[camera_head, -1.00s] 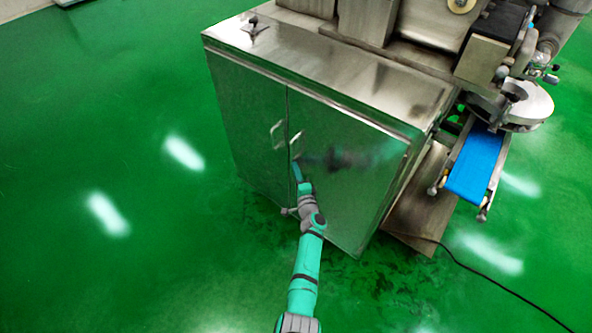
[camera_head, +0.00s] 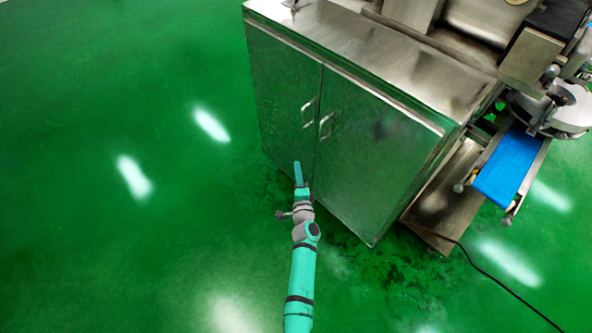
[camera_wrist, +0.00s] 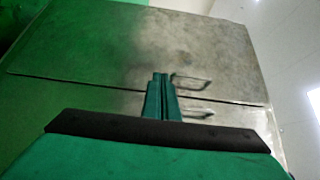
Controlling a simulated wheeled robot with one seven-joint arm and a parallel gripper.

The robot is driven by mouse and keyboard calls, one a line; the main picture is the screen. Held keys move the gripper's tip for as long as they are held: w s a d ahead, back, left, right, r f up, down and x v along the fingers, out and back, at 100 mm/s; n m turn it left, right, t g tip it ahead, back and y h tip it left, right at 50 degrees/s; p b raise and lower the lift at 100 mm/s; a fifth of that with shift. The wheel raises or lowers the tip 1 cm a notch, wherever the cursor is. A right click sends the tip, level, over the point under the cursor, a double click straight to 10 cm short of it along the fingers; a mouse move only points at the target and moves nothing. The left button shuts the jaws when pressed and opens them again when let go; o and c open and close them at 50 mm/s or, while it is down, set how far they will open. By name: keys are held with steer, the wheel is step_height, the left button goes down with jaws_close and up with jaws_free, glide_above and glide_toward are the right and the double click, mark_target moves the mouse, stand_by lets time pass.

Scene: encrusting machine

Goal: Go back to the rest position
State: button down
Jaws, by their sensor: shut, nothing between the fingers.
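My gripper (camera_head: 297,165) is at the end of my teal arm, in front of the steel cabinet (camera_head: 385,150) of the machine. In the wrist view the fingers of my gripper (camera_wrist: 160,78) are together with nothing between them. The cabinet has two closed doors with two handles, a left handle (camera_head: 308,115) and a right handle (camera_head: 326,126). My gripper appears below and left of the handles in the head view, apart from them. In the wrist view the handles (camera_wrist: 190,84) show just right of the fingertips.
A blue conveyor belt (camera_head: 512,168) juts out at the machine's right. A black cable (camera_head: 500,287) runs along the floor at the lower right. The green floor (camera_head: 110,100) on the left is clear.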

steer(key=s+d+f+n+g+h, duration=0.1)
steer(key=s+d+f+n, duration=0.15)
steer(key=s, duration=0.75)
steer(key=s+d+f+n+g+h, duration=0.1)
steer(key=s+d+n, duration=0.2)
steer(key=s, duration=0.7)
steer(key=s+d+f+n+g+h, duration=0.1)
steer(key=s+d+f+n, duration=0.15)
steer(key=s, duration=0.85)
steer(key=s+a+r+n, duration=0.2)
steer(key=s+r+n, duration=0.5)
steer(key=s+r, duration=1.3)
step_height(320, 180, up, 3)
steer(key=shift+s+a+f+n+t+h, duration=0.2)
steer(key=shift+a+n+t+h, duration=0.1)
steer(key=shift+t+h, duration=0.1)
